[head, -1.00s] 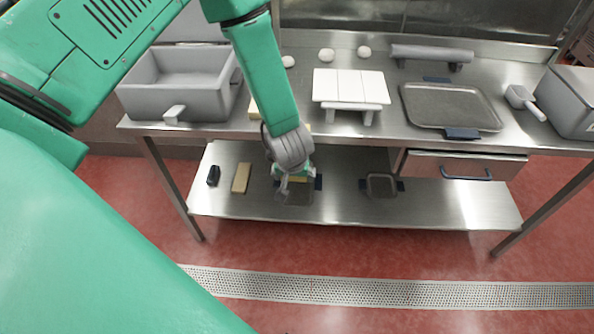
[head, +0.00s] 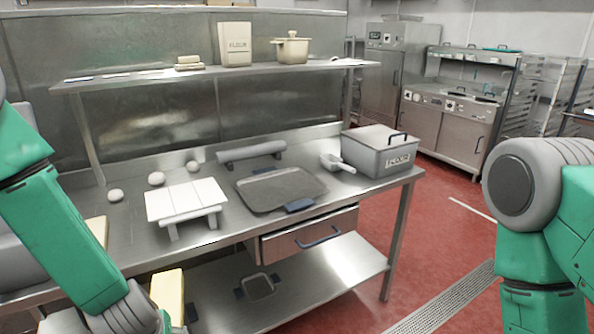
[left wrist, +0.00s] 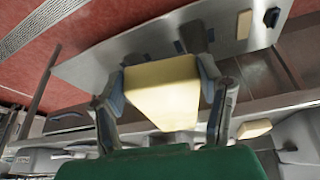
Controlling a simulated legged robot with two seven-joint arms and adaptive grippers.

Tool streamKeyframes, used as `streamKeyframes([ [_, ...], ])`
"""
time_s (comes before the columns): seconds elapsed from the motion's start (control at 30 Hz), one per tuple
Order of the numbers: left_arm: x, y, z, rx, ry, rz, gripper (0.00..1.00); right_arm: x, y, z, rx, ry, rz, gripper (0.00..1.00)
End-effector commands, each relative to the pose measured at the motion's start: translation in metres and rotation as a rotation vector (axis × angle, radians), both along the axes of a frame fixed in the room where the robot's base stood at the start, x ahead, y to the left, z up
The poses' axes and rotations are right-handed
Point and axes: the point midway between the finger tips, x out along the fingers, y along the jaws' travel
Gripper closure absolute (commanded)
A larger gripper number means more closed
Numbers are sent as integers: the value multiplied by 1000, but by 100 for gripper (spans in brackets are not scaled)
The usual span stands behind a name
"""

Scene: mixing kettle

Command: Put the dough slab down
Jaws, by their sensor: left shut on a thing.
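My left gripper (left wrist: 160,72) is shut on a pale yellow dough slab (left wrist: 162,92), with one finger on each side of it. In the head view the held slab (head: 168,291) shows at the lower left, beside my left wrist and in front of the worktable; the fingers are hidden there. The slab looks clear of any surface, but its height over the lower shelf (head: 215,305) is hard to tell. A second pale slab (head: 97,230) lies on the tabletop, partly behind my left arm. My right arm shows at the right edge, its gripper out of view.
On the tabletop are a white slatted stand (head: 187,199), a grey tray (head: 280,189), a rolling pin (head: 251,152), several dough balls (head: 156,179), a scoop (head: 336,163) and a flour bin (head: 380,155). A small tray (head: 259,287) sits on the lower shelf below a drawer (head: 309,235).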

Motion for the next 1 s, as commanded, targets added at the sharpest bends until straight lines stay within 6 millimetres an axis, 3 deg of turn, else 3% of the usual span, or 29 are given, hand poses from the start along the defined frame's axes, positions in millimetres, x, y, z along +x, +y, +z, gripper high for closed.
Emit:
streamKeyframes([
  [0.03, -3, -6, -13, 1, -6, -36, 88, 0, 0, -24, 0, 0, 0, 60],
  [0.4, -43, -35, -36, 13, -5, -262, 88, 0, 0, -102, 0, 0, 0, 60],
  [0.6, -56, -39, -41, 22, -1, -321, 88, 0, 0, -119, 0, 0, 0, 60],
  [0.7, -58, -40, -41, 26, 0, -334, 88, 0, 0, -121, 0, -1, 0, 60],
  [0.77, -59, -40, -40, 29, 0, -336, 88, 0, 0, -121, 0, -1, 0, 66],
  [1.0, -59, -39, -40, 23, 0, -332, 88, 0, -1, -120, 0, -1, 0, 66],
])
